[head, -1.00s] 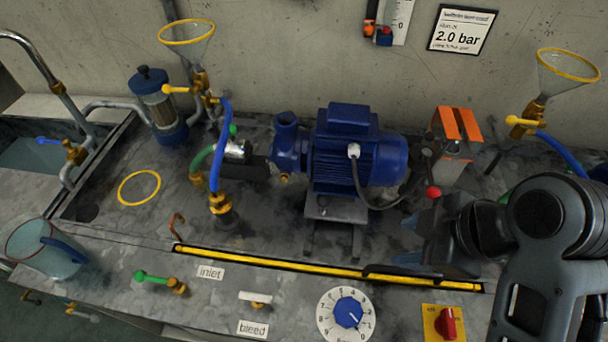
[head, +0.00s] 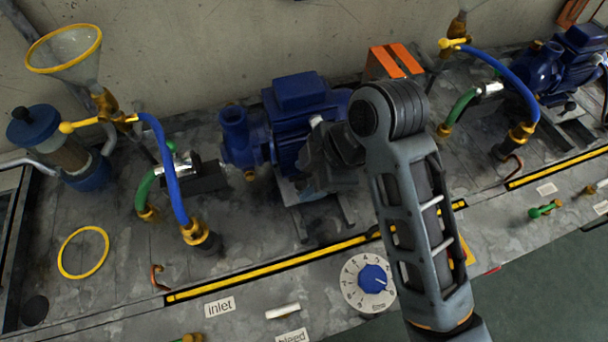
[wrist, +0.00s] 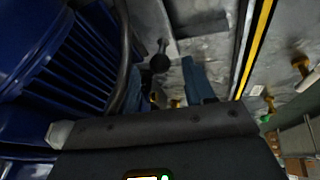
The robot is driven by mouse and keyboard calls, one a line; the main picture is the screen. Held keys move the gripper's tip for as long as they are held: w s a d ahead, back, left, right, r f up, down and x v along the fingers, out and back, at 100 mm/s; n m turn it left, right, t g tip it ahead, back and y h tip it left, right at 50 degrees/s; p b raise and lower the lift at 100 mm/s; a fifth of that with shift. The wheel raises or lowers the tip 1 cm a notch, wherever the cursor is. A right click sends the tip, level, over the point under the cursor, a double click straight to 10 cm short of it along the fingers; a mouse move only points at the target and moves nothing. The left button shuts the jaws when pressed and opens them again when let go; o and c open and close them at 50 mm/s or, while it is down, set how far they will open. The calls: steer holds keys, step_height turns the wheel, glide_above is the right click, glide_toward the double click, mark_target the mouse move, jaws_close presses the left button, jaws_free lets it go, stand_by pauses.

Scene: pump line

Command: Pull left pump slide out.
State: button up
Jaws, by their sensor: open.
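The left pump (head: 290,125) is a blue pump and finned motor on a grey plate with legs or rails, between the back wall and the yellow strip. Its blue fins fill the left of the wrist view (wrist: 62,75). My gripper (head: 318,182) is just in front of the motor and hides part of it and its base in the head view. In the wrist view my gripper (wrist: 166,88) has bluish fingers apart, with nothing held. A dark round knob (wrist: 160,61) on a short stem shows beyond the fingers. Whether it belongs to the slide cannot be told.
A yellow strip (head: 270,268) runs in front of the pump. The blue hose (head: 168,165) and funnel (head: 68,55) stand left. The numbered dial (head: 369,283) is on the front panel. A second blue pump (head: 560,68) stands right. A dark cable (wrist: 124,50) crosses near my gripper.

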steer(key=shift+x, duration=0.8)
steer(key=shift+c, duration=0.4)
jaws_close()
